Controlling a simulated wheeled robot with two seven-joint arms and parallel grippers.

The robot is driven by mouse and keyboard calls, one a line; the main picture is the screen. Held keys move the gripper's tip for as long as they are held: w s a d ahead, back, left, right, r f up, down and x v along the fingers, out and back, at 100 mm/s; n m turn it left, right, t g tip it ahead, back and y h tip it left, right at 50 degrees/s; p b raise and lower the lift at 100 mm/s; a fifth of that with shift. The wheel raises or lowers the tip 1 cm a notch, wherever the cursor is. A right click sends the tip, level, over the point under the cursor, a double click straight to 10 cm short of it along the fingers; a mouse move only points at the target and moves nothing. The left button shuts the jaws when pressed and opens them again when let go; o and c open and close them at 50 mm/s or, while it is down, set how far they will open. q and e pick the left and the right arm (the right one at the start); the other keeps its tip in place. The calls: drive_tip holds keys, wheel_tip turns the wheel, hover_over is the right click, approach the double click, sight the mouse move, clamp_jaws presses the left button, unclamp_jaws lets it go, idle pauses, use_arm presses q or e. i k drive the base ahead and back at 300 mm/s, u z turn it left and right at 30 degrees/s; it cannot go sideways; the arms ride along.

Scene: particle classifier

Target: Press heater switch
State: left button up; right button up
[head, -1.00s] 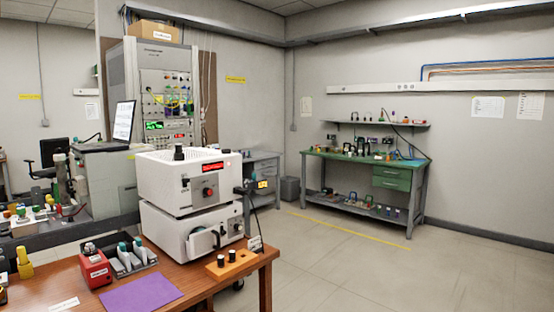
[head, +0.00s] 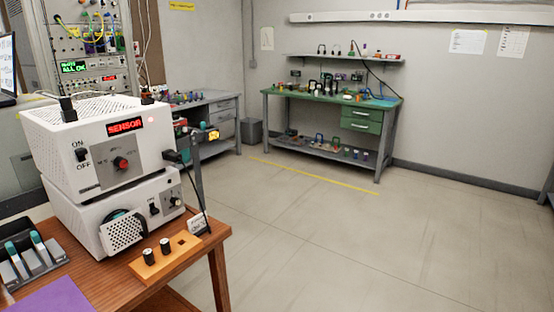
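A white two-part machine stands on the wooden table, and neither part is readably marked as a heater. Its upper box (head: 60,150) has a black rocker switch (head: 81,155) between ON and OFF labels, a red knob (head: 120,163) and a lit red display reading SENSOR (head: 125,126). Its lower box (head: 75,220) has a small black switch (head: 153,207), a dark knob (head: 175,201) and a round opening behind a perforated white plate (head: 123,233). I cannot tell which switch is the heater's. I see neither gripper for certain, and nothing touches the switches.
A dark tray (head: 30,262) of vials is at left. A green workbench (head: 330,104) stands far back. Floor to the right is clear; an unidentified dark piece (head: 548,188) shows at the right edge.

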sight(82, 151)
drive_tip(key=z, duration=0.35)
drive_tip(key=i, duration=2.55)
drive_tip(key=u, duration=0.4)
drive_tip(key=i, duration=2.35)
drive_tip(key=u, duration=1.5)
drive_tip(key=i, duration=0.8)
drive_tip(key=z, duration=1.05)
drive_tip(key=k, duration=2.95)
drive_tip(key=u, duration=0.7)
